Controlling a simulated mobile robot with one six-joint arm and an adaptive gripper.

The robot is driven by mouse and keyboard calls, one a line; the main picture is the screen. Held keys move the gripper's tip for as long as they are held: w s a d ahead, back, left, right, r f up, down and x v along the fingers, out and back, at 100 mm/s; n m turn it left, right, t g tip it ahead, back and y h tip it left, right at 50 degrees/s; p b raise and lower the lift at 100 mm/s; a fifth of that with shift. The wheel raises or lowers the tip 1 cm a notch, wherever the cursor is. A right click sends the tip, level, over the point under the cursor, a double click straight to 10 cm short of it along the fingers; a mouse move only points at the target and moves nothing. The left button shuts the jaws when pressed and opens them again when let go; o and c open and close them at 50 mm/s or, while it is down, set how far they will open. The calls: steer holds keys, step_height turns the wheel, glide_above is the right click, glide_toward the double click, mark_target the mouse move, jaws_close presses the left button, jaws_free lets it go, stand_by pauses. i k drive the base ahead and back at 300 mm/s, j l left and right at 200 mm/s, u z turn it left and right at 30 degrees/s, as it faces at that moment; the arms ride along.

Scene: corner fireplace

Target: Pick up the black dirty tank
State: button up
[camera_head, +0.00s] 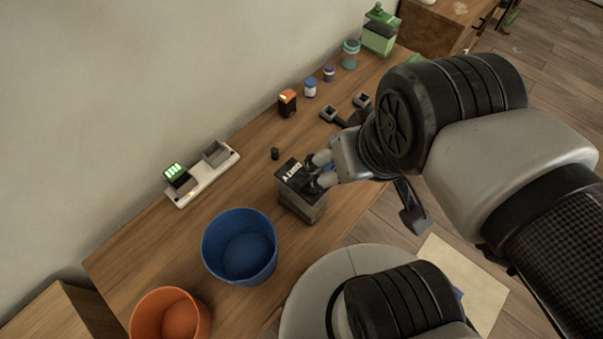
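The black tank (297,201) stands upright on the wooden bench, with white lettering that seems to read "DIRTY" on its dark top. My gripper (312,172) reaches in from the right, and its two fingers are at the right part of the tank's top. The fingertips overlap the tank in the picture. I cannot tell whether they are closed on it or only beside its top part.
A blue bucket (227,270) stands close left of the tank, with an orange bucket (150,314) beyond. A white charger strip (204,182), a small black cylinder (275,154), an orange-and-black block (287,106) and small jars (310,90) line the bench (150,245) near the wall.

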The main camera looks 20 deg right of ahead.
mark_target(293, 190)
steer(key=k+j+u, duration=0.15)
steer(key=u, duration=1.95)
steer(key=k+l, duration=0.15)
steer(key=l, duration=0.2)
steer(key=k+l+z, duration=0.1)
steer(key=l, duration=0.25)
steer(key=k+l, duration=0.15)
steer(key=l, duration=0.2)
steer(key=k+l+z, duration=0.1)
steer(key=l, duration=0.25)
steer(key=k+l, duration=0.15)
steer(key=l, duration=0.25)
steer(key=k+l+z, duration=0.1)
steer(key=l, duration=0.25)
